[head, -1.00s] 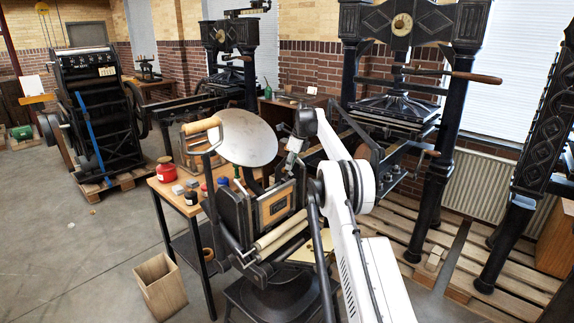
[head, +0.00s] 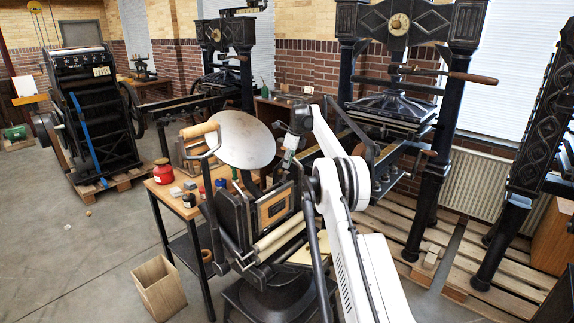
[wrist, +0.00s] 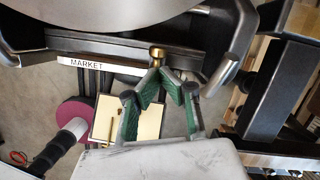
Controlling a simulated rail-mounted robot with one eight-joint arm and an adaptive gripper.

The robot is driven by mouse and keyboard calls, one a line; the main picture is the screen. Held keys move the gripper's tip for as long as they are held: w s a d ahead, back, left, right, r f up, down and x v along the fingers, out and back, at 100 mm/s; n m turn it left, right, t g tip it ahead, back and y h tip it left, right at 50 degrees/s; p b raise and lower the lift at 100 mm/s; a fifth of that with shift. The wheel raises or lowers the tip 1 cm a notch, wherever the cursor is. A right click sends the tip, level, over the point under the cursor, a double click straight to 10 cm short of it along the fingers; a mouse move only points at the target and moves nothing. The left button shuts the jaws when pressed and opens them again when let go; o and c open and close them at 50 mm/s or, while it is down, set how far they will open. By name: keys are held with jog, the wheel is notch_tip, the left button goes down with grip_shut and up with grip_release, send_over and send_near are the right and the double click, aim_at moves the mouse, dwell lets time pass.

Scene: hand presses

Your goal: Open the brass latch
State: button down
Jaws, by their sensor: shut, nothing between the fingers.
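A small brass knob (wrist: 157,53), seemingly part of the brass latch, shows in the wrist view at a dark bar of the press. My gripper (wrist: 157,68) has green-padded fingers that meet just below the knob in the picture, with nothing between them. I cannot tell whether the fingertips touch the knob. In the head view my gripper (head: 289,158) is beside the small hand press (head: 235,212), to the right of its round ink disc (head: 242,140). The latch cannot be made out in the head view.
A wooden table (head: 160,193) with a red can (head: 163,172) stands left of the press, and a wooden bin (head: 159,286) is on the floor. A large black press (head: 430,150) stands behind my arm.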

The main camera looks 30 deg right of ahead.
dwell(0.4)
notch_tip(320, 180, up, 11)
jog(key=w+d+p, duration=0.1)
jog(key=p, duration=1.1)
jog(key=shift+w+d+r, duration=0.2)
jog(key=shift+d, duration=0.15)
